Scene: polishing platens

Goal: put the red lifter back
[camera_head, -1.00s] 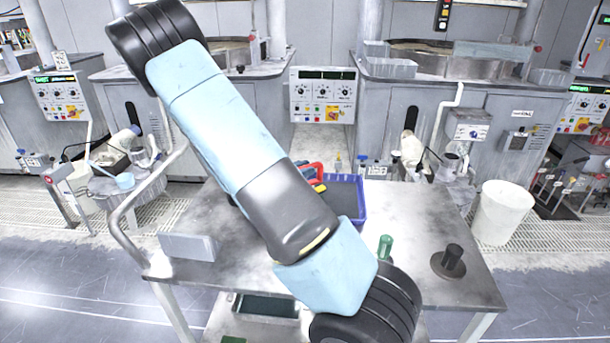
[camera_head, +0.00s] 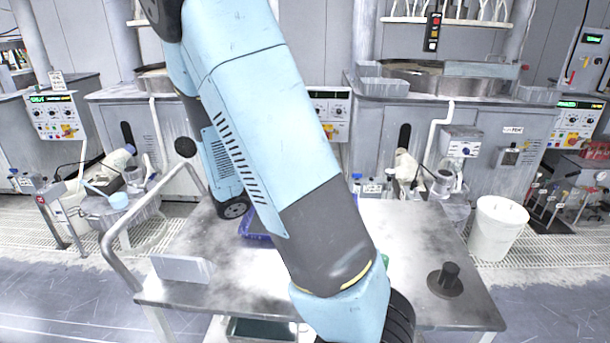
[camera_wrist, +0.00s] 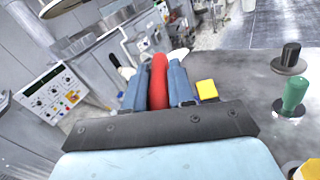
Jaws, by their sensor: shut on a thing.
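The red lifter (camera_wrist: 158,80) shows in the wrist view as a rounded red piece between the two blue fingers of my gripper (camera_wrist: 159,88). My gripper is shut on it. The lower part of the lifter is hidden by the fingers and the dark gripper body. In the head view my arm covers the gripper and the lifter. A corner of a blue bin (camera_head: 257,227) shows on the steel bench, left of my arm; the rest of it is hidden. I cannot tell how far the lifter is from the bin.
The steel bench (camera_head: 405,230) carries a black knobbed piece (camera_head: 446,281) at right and a grey plate (camera_head: 182,269) at left. A green piece (camera_wrist: 295,95) and a yellow block (camera_wrist: 207,90) show in the wrist view. A white bucket (camera_head: 498,228) stands right of the bench.

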